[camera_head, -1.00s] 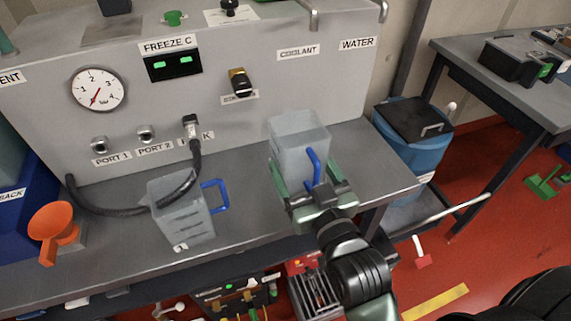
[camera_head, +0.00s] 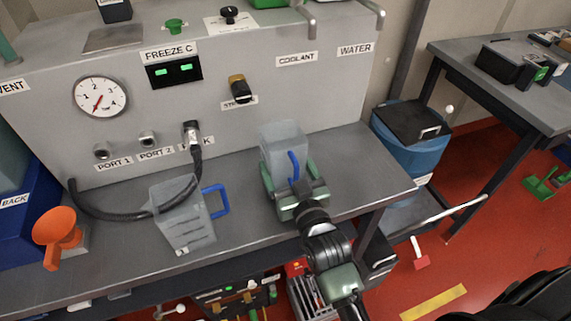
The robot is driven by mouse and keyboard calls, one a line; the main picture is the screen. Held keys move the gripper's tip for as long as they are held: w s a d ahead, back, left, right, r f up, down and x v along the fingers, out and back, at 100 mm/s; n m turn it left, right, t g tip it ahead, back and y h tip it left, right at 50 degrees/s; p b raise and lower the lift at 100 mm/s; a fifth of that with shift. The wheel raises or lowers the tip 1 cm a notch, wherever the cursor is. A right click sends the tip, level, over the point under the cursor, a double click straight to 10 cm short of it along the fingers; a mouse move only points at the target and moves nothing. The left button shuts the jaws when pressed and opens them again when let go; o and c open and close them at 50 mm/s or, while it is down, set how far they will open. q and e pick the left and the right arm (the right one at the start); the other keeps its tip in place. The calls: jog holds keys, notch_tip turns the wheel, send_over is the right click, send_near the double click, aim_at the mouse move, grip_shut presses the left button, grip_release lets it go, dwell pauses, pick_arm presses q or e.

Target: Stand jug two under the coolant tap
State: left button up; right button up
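A clear jug with a blue handle (camera_head: 283,140) is between the fingers of my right gripper (camera_head: 291,183), which is shut on its sides. It is upright over the bench, lower than the coolant tap (camera_head: 307,22) and a little left of it in the picture. I cannot tell whether its base touches the bench. A second clear jug with a blue handle (camera_head: 180,220) stands on the bench to the left, with a small mark low on its front. I cannot read a number on either jug. My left gripper is not in view.
The water tap (camera_head: 374,14) is right of the coolant tap. A black hose (camera_head: 120,211) runs from the panel behind the left jug. An orange funnel (camera_head: 58,232) is at the left. The bench (camera_head: 365,165) is clear right of the held jug. A blue bin (camera_head: 415,150) stands beyond it.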

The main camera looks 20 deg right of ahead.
jog(key=o, duration=1.2)
jog(key=shift+f, duration=0.15)
jog(key=shift+c, duration=0.2)
jog(key=o, duration=0.4)
jog(key=shift+c, duration=0.2)
